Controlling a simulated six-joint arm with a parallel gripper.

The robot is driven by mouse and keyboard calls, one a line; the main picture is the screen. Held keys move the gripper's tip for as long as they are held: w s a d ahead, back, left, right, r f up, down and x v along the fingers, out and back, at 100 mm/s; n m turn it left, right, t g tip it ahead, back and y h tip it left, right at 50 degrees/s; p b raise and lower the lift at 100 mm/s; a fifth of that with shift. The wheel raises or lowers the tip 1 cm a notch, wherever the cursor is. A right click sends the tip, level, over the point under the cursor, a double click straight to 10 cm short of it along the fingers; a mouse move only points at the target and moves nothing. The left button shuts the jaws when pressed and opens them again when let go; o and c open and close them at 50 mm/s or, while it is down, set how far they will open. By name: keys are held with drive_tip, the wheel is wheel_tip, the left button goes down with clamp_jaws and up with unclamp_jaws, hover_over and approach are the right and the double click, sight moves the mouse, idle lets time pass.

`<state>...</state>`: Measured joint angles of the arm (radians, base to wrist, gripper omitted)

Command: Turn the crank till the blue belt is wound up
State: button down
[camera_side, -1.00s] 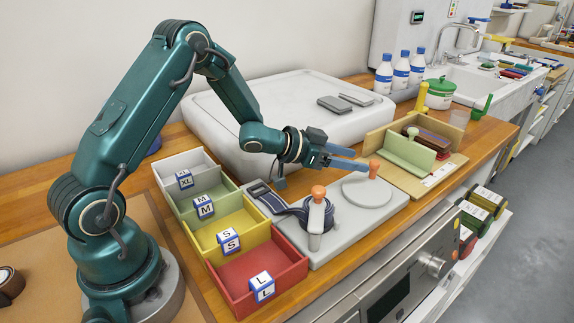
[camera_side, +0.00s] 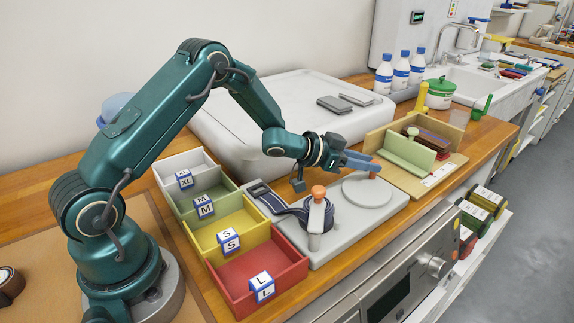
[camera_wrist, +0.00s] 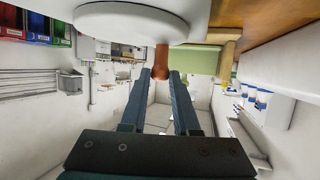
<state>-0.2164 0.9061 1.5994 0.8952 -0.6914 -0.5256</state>
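The crank is a pale grey disc (camera_side: 366,191) on a grey base plate (camera_side: 345,235), with an upright orange knob (camera_wrist: 161,62) near its edge. My gripper (camera_side: 372,165) is at this knob, with its blue fingers closed in on either side of it. In the wrist view the knob fills most of the gap between the fingertips (camera_wrist: 161,74). The dark blue belt (camera_side: 292,211) runs from its buckle end (camera_side: 259,189) on the left of the plate to a coil around the grey post with an orange cap (camera_side: 318,191). The coil's back is hidden.
Open bins in white, green, yellow and red (camera_side: 285,262) stand left of the plate. A wooden holder (camera_side: 441,181) with a green panel stands close right of the crank. A large white raised block (camera_side: 240,125) lies behind. The counter's front edge is near.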

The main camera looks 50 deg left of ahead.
drive_tip(key=shift+s+d+r+n+y, duration=0.1)
drive_tip(key=shift+n+y, duration=0.3)
drive_tip(key=shift+s+n+y, duration=0.1)
drive_tip(key=shift+n+y, duration=0.2)
drive_tip(key=shift+y, duration=0.1)
drive_tip(key=c, duration=0.7)
unclamp_jaws()
drive_tip(key=shift+a, duration=0.2)
drive_tip(key=shift+v, duration=2.55)
drive_tip(key=shift+o, duration=0.2)
